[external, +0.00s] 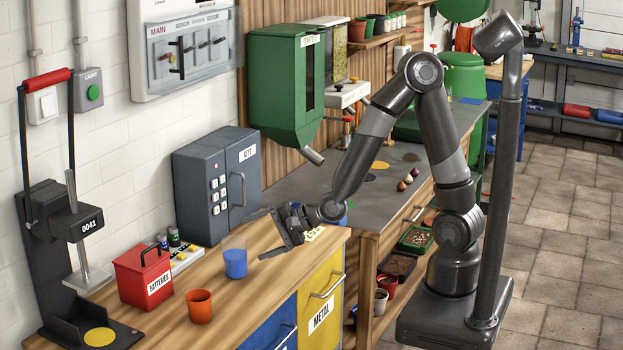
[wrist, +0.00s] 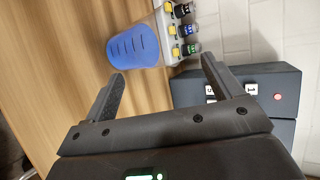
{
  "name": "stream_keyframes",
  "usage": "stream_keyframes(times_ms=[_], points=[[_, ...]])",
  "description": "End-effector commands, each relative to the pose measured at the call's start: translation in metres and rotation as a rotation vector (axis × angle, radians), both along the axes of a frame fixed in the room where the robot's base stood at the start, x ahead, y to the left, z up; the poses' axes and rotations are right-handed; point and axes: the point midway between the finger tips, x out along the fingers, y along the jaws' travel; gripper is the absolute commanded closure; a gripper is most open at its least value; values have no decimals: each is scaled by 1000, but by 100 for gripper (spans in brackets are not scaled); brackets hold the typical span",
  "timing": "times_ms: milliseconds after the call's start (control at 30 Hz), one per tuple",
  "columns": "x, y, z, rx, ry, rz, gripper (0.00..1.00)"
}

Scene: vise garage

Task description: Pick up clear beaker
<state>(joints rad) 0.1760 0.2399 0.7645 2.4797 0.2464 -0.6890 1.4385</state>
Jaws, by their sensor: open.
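The clear beaker (external: 235,258) stands upright on the wooden bench, with blue contents inside. In the wrist view the beaker (wrist: 134,44) lies ahead of the fingertips, toward the left finger's side. My gripper (external: 272,231) is open and empty, just to the right of the beaker in the external view and apart from it. In the wrist view my gripper (wrist: 162,72) shows its two fingers spread wide, with nothing between them.
An orange cup (external: 199,306) and a red batteries box (external: 144,276) stand left of the beaker. A dark safe (external: 215,187) stands behind, against the wall. Bare bench (wrist: 40,75) lies left in the wrist view.

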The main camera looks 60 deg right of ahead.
Motion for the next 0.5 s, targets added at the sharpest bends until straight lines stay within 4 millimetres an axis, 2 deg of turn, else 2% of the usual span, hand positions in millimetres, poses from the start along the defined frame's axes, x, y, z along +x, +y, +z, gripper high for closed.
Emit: stream_keyframes(times_ms=[67,233,500], points=[[0,13,-6,140,21,-44,15],[0,33,-6,442,56,-143,15],[-3,45,5,997,126,-342,15]])
